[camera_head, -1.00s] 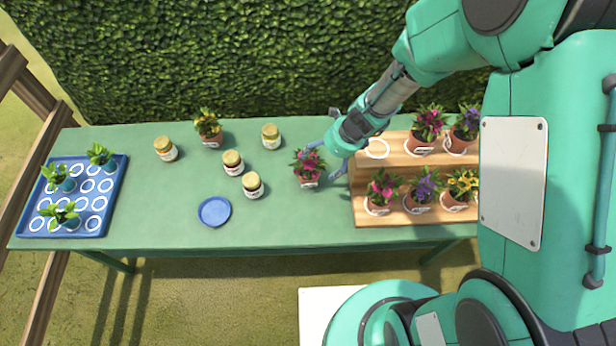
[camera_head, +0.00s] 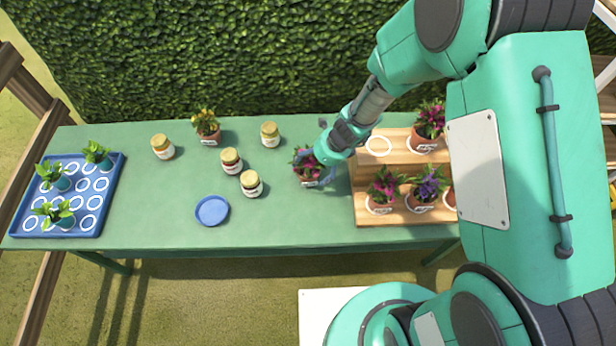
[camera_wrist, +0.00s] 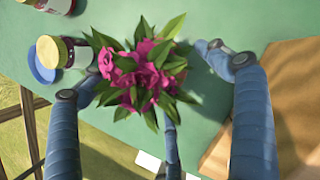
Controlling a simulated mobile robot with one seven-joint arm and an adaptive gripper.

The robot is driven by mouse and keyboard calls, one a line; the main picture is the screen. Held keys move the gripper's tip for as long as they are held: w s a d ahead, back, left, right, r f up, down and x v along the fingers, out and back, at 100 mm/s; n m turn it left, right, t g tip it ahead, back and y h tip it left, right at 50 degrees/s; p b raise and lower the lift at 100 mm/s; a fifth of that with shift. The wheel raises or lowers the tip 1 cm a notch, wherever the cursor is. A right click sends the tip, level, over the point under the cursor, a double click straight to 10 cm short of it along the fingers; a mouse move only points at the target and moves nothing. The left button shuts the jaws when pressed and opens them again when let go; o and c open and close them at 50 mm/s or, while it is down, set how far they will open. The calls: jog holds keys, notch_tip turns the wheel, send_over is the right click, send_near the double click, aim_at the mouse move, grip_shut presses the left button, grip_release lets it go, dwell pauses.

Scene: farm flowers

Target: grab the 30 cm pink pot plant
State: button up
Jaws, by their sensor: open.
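A pink-flowered plant in a brown pot (camera_head: 306,170) stands on the green table, left of the wooden stand. Its label is too small to read. My gripper (camera_head: 319,158) is right over it, partly covering it in the head view. In the wrist view, the pink flowers (camera_wrist: 143,80) fill the middle, between the spread blue fingers of my gripper (camera_wrist: 150,72). The gripper is open, and the pot is hidden under the leaves there. Two more pink pot plants are on the stand, one on the lower step (camera_head: 384,188) and one on the upper step (camera_head: 430,120).
The wooden stand (camera_head: 362,203) is close on the right, with a purple plant (camera_head: 427,184). Several jars, including one (camera_head: 251,184), a blue dish (camera_head: 212,210) and a yellow plant (camera_head: 207,124) are left. A blue tray (camera_head: 75,230) holds seedlings at the far left.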

aim_at(309, 170)
dwell(0.3)
jog(key=shift+b+x, duration=1.1)
jog(key=shift+x, duration=1.5)
jog(key=c, duration=1.6)
jog(key=shift+r, duration=0.1)
jog(key=shift+r+p, duration=1)
jog(key=shift+r, duration=0.9)
jog(key=shift+s+f, duration=0.1)
jog(key=shift+s, duration=0.25)
jog(key=s+d, duration=0.1)
jog(key=s, duration=0.4)
jog(key=s+d+r, duration=0.1)
jog(key=s+d, duration=0.1)
jog(key=s, duration=0.2)
jog(key=s+d, duration=0.1)
jog(key=s, duration=0.4)
jog(key=shift+s+d+r, duration=0.15)
jog(key=shift+s+d, duration=0.15)
